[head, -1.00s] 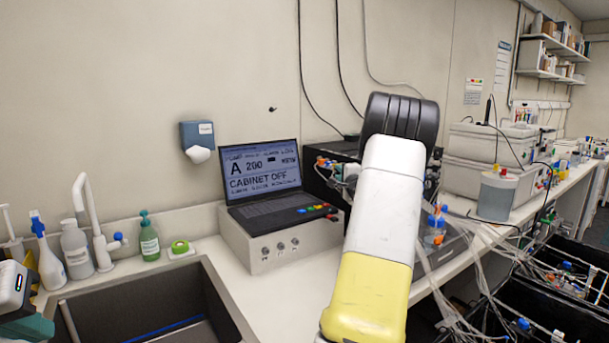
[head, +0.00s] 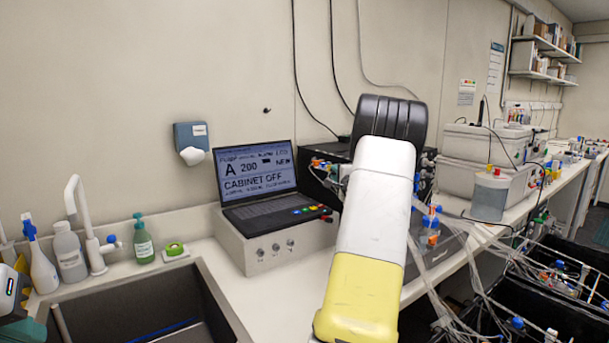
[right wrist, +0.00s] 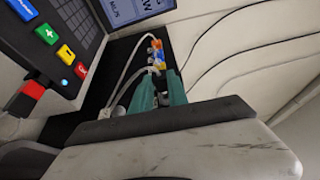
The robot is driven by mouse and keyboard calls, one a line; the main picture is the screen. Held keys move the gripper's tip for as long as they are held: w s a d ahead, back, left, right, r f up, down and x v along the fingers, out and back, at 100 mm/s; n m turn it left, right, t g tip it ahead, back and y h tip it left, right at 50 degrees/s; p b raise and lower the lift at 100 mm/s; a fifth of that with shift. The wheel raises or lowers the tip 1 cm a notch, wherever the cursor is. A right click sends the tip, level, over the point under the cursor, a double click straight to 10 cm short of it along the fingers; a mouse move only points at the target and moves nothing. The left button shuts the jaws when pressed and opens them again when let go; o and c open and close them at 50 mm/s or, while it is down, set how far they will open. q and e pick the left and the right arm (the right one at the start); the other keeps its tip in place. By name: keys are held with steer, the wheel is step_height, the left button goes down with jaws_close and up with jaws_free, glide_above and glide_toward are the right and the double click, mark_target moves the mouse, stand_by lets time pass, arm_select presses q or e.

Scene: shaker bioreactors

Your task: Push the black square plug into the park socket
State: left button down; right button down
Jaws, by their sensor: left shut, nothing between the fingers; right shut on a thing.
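My right arm (head: 372,215) rises through the middle of the head view and hides its own gripper and whatever lies behind it. In the right wrist view, the teal fingers of my right gripper (right wrist: 161,92) are shut on a small dark thing, which I take to be the black square plug (right wrist: 160,83). It is mostly hidden between the fingers. I cannot make out the park socket in either view. My left gripper (head: 18,318) is shut and empty at the lower left edge of the head view, partly cut off.
A console with a screen (head: 257,172) stands on the bench beside my right arm. Coloured cable connectors (right wrist: 157,52) lie just beyond the right fingers. A red plug-like piece (right wrist: 34,89) is at the console's side. A sink (head: 150,300) is at the lower left; black crates are at the lower right.

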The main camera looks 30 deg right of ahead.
steer(key=shift+d, duration=1.1)
stand_by(0.9)
steer(key=c, duration=1.2)
jaws_free()
steer(key=v, duration=0.7)
steer(key=shift+s+a, duration=0.2)
steer(key=shift+s, duration=0.15)
